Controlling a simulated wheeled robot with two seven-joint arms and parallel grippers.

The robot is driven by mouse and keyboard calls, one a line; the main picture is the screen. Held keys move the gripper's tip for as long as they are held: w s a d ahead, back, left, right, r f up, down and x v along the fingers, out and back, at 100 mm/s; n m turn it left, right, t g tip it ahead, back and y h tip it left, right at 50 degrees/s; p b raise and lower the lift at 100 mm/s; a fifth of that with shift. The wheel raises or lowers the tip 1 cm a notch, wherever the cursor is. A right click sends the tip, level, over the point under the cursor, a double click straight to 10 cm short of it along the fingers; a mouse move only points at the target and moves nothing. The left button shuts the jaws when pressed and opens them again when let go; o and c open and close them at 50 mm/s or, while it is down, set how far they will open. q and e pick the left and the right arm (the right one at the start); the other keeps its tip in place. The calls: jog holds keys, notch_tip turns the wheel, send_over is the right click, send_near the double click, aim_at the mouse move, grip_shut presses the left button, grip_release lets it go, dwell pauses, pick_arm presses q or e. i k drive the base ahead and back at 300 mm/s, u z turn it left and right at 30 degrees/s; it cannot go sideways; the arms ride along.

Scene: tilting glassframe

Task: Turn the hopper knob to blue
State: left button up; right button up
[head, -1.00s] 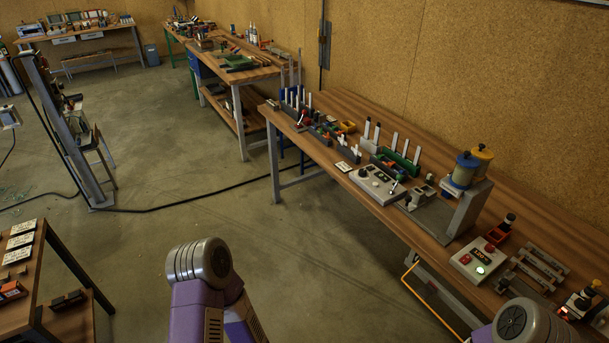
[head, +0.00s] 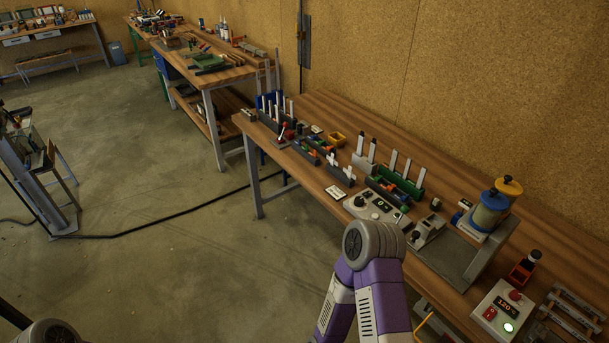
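Two hoppers stand at the right of the long bench: a blue-topped hopper (head: 489,213) and a yellow-topped hopper (head: 508,190), on a grey stand (head: 478,262). Left of them is a pale control box (head: 377,207) with small dark controls. A small device with a dark knob (head: 416,237) stands between that box and the stand. I cannot tell which knob is the hopper knob or what colour it points to. Neither gripper shows. A purple arm of mine rises in front of the bench, and a grey joint of mine shows at the bottom left.
A button box (head: 497,311) with a lit green button sits at the bench's near right. Open floor (head: 200,270) lies left of the bench.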

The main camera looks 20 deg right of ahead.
aim_at(359, 200)
jog(key=z, duration=0.35)
jog(key=i, duration=1.2)
jog(key=z, duration=0.85)
